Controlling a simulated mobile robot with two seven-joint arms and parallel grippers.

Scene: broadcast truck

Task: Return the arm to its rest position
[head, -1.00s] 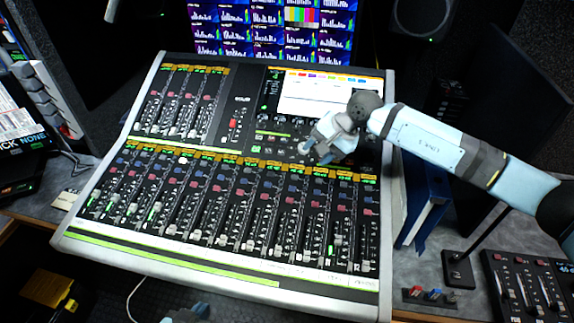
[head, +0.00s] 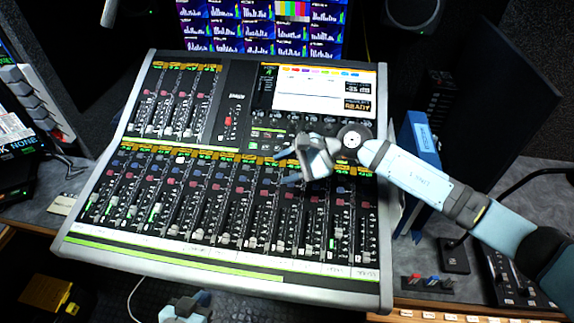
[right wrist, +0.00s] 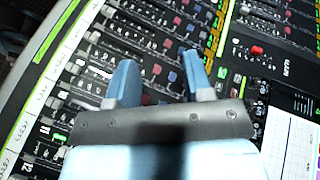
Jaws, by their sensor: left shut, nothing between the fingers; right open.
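My right arm comes in from the right in the head view. Its gripper (head: 286,167) is over the middle of the mixing console (head: 226,259), just below the console's screen. In the right wrist view the two blue-grey fingers of the right gripper (right wrist: 160,68) are apart with nothing between them, above rows of knobs and faders. I cannot tell how high above the panel they are. My left gripper (head: 187,306) shows only in part at the bottom edge of the head view, in front of the console. It is shut and empty.
A blue binder (head: 421,150) stands right of the console, close to my right forearm. A microphone base (head: 453,256) and a small fader panel (head: 507,274) are at the right. Monitors (head: 262,28) stand behind the console.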

